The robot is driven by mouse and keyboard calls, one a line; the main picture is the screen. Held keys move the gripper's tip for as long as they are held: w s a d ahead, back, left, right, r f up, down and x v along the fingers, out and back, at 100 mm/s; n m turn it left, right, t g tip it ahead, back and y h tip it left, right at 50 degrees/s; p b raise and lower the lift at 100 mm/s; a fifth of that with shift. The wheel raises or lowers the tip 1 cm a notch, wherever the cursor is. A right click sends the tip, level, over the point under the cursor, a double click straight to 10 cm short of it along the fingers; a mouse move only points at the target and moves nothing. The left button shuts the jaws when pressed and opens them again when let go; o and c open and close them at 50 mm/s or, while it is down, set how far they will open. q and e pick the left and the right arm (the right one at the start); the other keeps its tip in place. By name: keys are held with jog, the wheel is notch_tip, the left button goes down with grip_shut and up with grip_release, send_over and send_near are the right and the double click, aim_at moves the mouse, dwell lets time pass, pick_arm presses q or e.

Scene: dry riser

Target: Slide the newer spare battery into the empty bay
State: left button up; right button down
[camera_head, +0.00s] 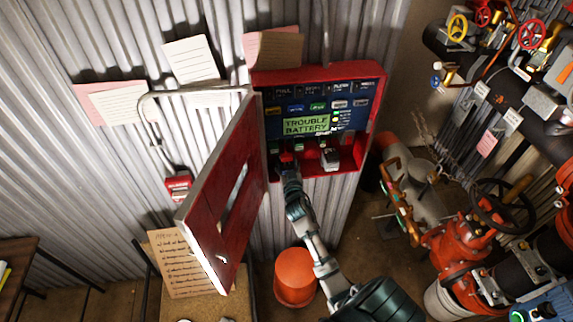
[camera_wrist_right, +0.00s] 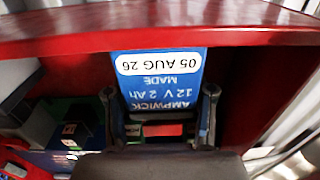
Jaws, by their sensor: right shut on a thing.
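My right gripper (camera_head: 287,165) reaches into the lower left part of the open red panel box (camera_head: 372,125). In the wrist view its two fingers (camera_wrist_right: 164,112) are shut on a blue battery (camera_wrist_right: 165,92). The battery's label reads upside down: Ampwick, 12 V 2 Ah, made 05 AUG 26. The battery lies inside the box, close to its red edge (camera_wrist_right: 150,28). How deep it sits in a bay is hidden. A grey and white block (camera_head: 330,158) stands in the box to the right of the gripper. My left gripper is not in view.
The red panel door (camera_head: 222,190) hangs open on the left. A display (camera_head: 306,126) reads TROUBLE BATTERY. An orange bucket (camera_head: 295,277) stands on the floor below. Red valves and pipes (camera_head: 455,240) fill the right side. A handwritten board (camera_head: 182,262) leans at lower left.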

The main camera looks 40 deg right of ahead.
jog(key=shift+w+d+r, duration=0.15)
jog(key=shift+w+d, duration=0.05)
jog(key=shift+w, duration=0.15)
jog(key=shift+c, duration=1.6)
grip_release()
jog(key=shift+f, duration=0.2)
jog(key=shift+s+a, duration=0.3)
jog(key=shift+s, duration=0.15)
jog(key=v, duration=1.1)
